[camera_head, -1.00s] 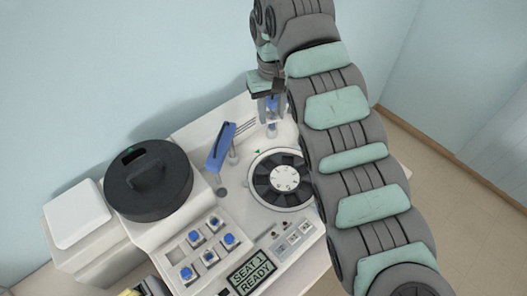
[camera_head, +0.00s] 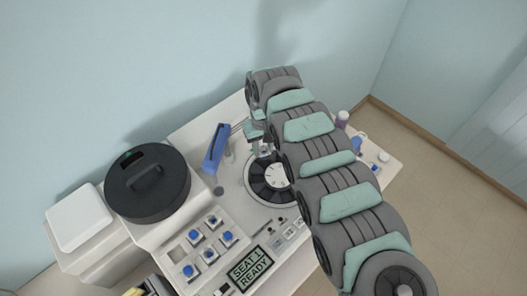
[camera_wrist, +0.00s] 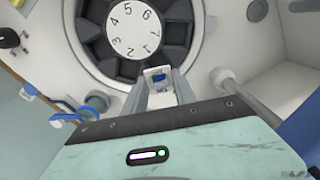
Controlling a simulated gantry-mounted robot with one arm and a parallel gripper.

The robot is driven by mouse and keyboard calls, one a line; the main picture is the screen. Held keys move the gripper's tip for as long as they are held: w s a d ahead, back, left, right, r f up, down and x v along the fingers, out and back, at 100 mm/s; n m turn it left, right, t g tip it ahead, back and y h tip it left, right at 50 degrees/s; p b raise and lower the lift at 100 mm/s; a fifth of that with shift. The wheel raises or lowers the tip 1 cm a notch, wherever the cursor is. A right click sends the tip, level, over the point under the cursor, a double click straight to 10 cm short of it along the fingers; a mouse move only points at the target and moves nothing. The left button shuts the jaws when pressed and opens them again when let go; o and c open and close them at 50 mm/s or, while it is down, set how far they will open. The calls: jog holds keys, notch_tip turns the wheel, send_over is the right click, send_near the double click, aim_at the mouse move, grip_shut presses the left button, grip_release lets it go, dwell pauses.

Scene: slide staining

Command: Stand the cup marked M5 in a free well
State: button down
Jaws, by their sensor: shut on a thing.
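My gripper (camera_head: 262,150) is at the back edge of the round dark carousel (camera_head: 252,190), partly hidden by my arm. In the wrist view my gripper (camera_wrist: 160,88) is shut on a small white cup with a blue part (camera_wrist: 158,74), at the carousel's near rim. Its mark is not legible. The carousel (camera_wrist: 88,50) has dark wells around a white dial (camera_wrist: 132,30) with numbers. The wells in view look empty; those under the gripper are hidden. I cannot tell whether the cup is above a well or inside one.
A black lidded drum (camera_head: 148,190) is at left. Bottles (camera_head: 342,117) stand at right.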

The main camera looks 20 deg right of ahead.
aim_at(264, 154)
jog(key=shift+f, duration=1.65)
jog(key=shift+f, duration=0.5)
jog(key=c, duration=1)
grip_release()
jog(key=shift+r, duration=0.15)
notch_tip(264, 154, up, 13)
jog(key=b, duration=0.2)
